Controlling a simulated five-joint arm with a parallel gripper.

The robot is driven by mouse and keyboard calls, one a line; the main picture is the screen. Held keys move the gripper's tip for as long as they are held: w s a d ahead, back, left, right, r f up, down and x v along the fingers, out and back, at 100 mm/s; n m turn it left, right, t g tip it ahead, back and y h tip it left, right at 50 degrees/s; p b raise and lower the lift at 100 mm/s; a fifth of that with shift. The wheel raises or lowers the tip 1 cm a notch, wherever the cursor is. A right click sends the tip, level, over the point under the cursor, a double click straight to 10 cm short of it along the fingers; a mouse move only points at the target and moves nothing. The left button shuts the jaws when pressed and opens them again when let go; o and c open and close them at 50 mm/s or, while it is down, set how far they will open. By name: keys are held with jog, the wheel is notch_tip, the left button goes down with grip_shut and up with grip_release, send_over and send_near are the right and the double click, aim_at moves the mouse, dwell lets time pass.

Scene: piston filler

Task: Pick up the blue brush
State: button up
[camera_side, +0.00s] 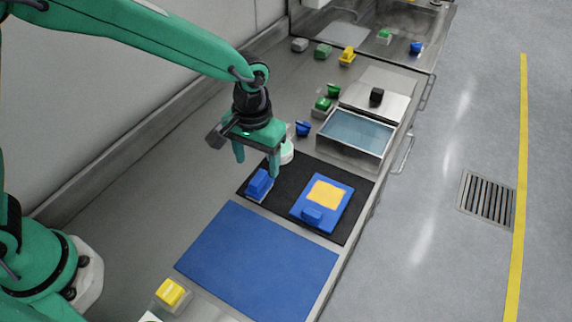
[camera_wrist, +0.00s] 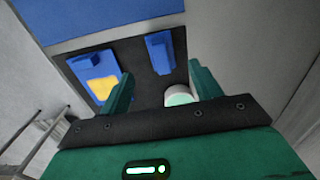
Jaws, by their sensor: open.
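A blue brush (camera_side: 260,182) with a pale underside lies on the black mat (camera_side: 345,236), at its left side. In the wrist view the same blue block (camera_wrist: 160,53) lies beyond the fingertips, roughly in line with the gap between them. My gripper (camera_side: 257,163) is open and empty. It hangs above the mat's back left edge, apart from the brush. Its two green fingers also show in the wrist view (camera_wrist: 160,80). Another small blue item (camera_side: 303,128), perhaps a brush, lies behind the mat.
A blue board (camera_side: 335,182) with a yellow patch and a blue block lies right of the brush. A round white-and-green pot (camera_side: 287,152) stands beside my gripper. A steel basin (camera_side: 352,147) is behind. A blue mat (camera_side: 257,262) lies in front, clear of objects.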

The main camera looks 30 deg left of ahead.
aim_at(258, 177)
jog(key=shift+w+a+f, duration=0.1)
jog(key=shift+a+f, duration=0.05)
jog(key=shift+f, duration=3.7)
jog(key=c, duration=1.1)
